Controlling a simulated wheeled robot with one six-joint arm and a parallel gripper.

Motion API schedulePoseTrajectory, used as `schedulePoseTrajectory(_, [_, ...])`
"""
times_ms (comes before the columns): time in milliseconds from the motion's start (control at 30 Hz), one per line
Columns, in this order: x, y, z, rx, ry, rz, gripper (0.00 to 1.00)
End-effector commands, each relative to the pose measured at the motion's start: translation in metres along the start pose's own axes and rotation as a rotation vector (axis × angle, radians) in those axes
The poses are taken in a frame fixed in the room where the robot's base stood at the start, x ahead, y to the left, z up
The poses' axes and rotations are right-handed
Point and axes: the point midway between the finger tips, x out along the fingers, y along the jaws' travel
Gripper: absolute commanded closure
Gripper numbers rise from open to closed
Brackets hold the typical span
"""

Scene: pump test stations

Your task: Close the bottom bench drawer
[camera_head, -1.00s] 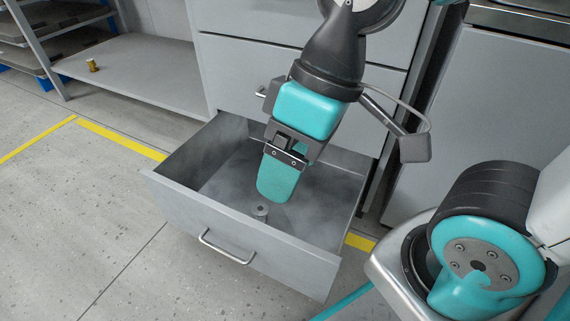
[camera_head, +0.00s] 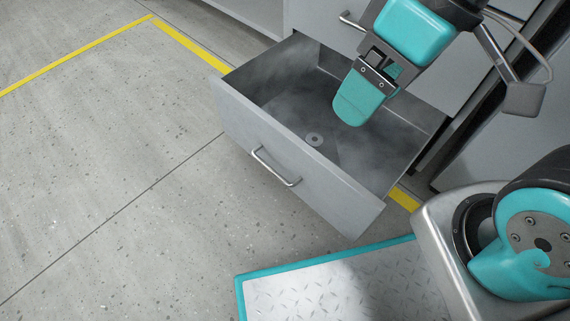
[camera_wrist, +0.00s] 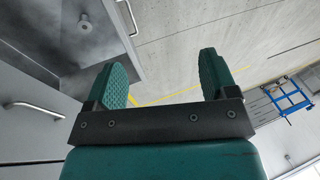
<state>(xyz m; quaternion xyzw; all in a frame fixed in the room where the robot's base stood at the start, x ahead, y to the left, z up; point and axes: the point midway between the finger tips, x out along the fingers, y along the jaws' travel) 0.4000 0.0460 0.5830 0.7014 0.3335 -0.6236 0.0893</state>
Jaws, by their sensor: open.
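The bottom bench drawer (camera_head: 290,175) is grey and pulled well out, with a metal bar handle (camera_head: 275,167) on its front. A small round metal piece (camera_head: 313,139) lies on its floor. My gripper (camera_head: 352,112) is over the drawer's interior, pointing down, with one teal finger hiding the other. In the wrist view my gripper (camera_wrist: 163,80) has its two teal fingers wide apart with nothing between them. The drawer front (camera_wrist: 140,50) shows at upper left there, with its handle (camera_wrist: 127,16) and the round piece (camera_wrist: 86,22).
The closed drawer above has its own handle (camera_head: 350,20), close to my gripper. Open concrete floor (camera_head: 120,150) lies in front and left, with yellow floor lines (camera_head: 190,45). A blue cart (camera_wrist: 288,97) stands far off in the wrist view.

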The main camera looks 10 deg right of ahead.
Motion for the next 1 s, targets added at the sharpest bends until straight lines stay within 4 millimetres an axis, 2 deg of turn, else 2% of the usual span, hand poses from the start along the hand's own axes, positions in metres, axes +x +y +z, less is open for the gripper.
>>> schedulePoseTrajectory(33, [0.000, 0.000, 0.000, 0.000, 0.000, 0.000, 0.28])
schedulePoseTrajectory(167, [-0.001, 0.002, -0.007, -0.025, -0.022, 0.010, 0.58])
schedulePoseTrajectory(300, [0.005, 0.008, -0.031, -0.134, -0.109, 0.055, 0.90])
schedulePoseTrajectory(333, [0.008, 0.010, -0.039, -0.170, -0.137, 0.070, 0.97])
schedulePoseTrajectory(367, [0.012, 0.011, -0.046, -0.207, -0.166, 0.086, 1.00])
schedulePoseTrajectory(500, [0.040, 0.013, -0.079, -0.402, -0.306, 0.174, 1.00])
schedulePoseTrajectory(700, [0.093, 0.002, -0.111, -0.698, -0.514, 0.309, 1.00])
schedulePoseTrajectory(867, [0.140, -0.014, -0.119, -0.948, -0.689, 0.430, 1.00])
schedulePoseTrajectory(1000, [0.178, -0.029, -0.114, -1.161, -0.842, 0.545, 1.00])
